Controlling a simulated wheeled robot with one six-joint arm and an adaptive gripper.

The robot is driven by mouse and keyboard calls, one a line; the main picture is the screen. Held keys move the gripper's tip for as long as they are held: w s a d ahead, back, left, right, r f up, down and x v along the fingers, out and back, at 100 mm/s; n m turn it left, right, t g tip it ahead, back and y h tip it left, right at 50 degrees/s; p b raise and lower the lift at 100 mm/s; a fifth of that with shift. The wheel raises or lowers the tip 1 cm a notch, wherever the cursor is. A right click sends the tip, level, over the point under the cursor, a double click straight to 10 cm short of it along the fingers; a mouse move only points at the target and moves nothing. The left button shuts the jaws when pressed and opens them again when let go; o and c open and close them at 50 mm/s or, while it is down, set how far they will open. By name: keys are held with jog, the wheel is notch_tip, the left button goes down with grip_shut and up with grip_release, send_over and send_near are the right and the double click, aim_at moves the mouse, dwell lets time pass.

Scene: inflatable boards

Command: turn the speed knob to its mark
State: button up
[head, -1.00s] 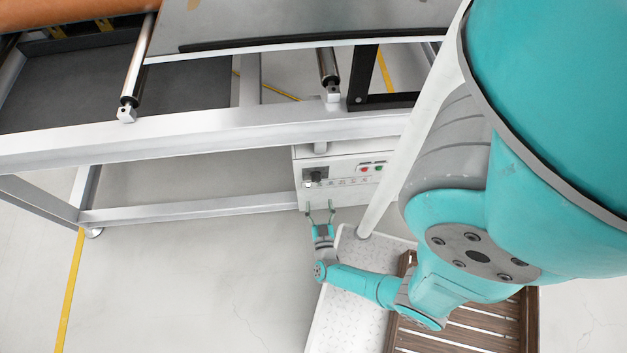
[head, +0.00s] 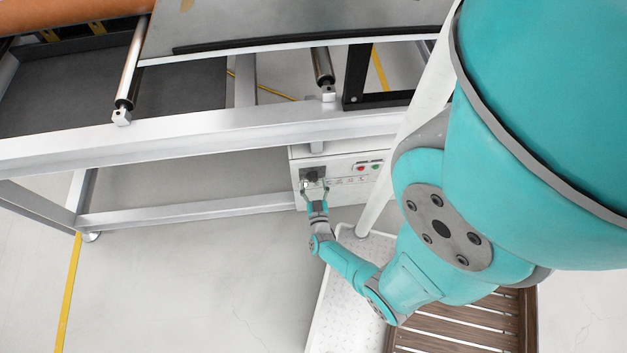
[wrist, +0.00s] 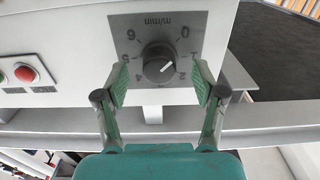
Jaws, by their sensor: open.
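The speed knob (wrist: 159,62) is a round dark knob on a grey dial plate (wrist: 150,22), labelled m/min with numbers around it. Its white pointer line lies on the right side of the knob in the wrist view, roughly toward the 1 to 2 side. I cannot make out a separate target mark. In the head view the dark knob (head: 313,174) is on the white control box (head: 342,191). My gripper (wrist: 159,70) is open, with one finger on each side of the knob and visible gaps to it. In the head view my gripper (head: 315,189) is at the box front.
A red button (wrist: 25,74) sits on the same panel beside the dial. The metal frame rail (head: 200,207) runs left of the box. Floor at left is clear.

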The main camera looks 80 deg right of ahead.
jog(key=shift+x, duration=0.8)
jog(key=c, duration=1.2)
jog(key=shift+o, duration=0.2)
